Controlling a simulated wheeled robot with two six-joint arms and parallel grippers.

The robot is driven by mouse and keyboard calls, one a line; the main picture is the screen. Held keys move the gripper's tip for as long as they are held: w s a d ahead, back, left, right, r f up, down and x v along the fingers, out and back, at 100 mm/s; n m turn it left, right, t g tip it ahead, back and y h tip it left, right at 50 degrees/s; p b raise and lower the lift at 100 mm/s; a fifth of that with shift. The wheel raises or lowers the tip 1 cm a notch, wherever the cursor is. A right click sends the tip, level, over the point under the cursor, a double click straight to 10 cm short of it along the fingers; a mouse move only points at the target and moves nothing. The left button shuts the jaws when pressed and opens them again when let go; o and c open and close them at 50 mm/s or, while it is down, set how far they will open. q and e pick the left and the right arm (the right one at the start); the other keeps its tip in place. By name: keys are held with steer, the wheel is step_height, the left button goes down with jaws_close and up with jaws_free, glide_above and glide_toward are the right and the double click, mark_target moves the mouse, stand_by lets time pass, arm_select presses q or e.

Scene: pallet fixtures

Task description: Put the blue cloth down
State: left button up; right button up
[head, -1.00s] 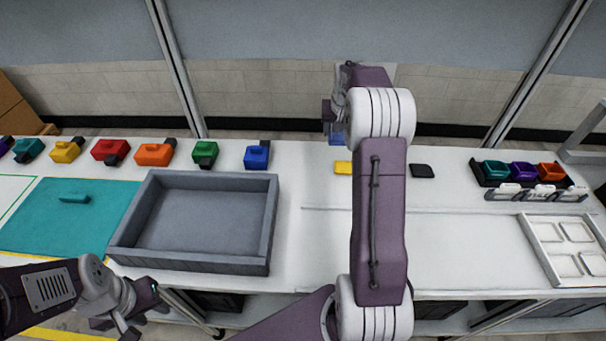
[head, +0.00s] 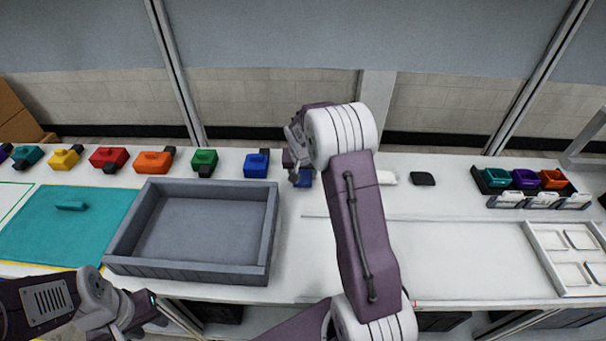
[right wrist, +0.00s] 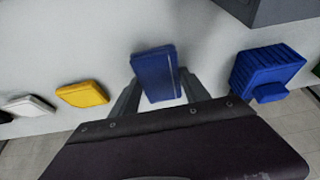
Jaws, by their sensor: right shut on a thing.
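The blue cloth (right wrist: 157,72) is a small, flat folded piece between the fingers of my right gripper (right wrist: 155,90) in the right wrist view. The right gripper is shut on it, with the pale tabletop beneath; whether the cloth touches the table I cannot tell. In the head view the cloth (head: 304,178) shows partly under the right gripper (head: 298,168), just right of the blue block. My left gripper (head: 138,312) is low at the left, by the table's front edge; its jaws are too unclear to read.
The blue block (head: 256,164) stands close to the left of the cloth. A yellow cloth (right wrist: 82,94) and a white cloth (head: 387,178) lie on its other side, then a black one (head: 423,178). A grey tray (head: 270,230) stands in front at left. Bare table lies around the cloth.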

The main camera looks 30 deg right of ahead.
steer(key=shift+f, duration=0.3)
steer(key=shift+f, duration=0.2)
steer(key=o, duration=1.2)
steer(key=shift+s, duration=0.15)
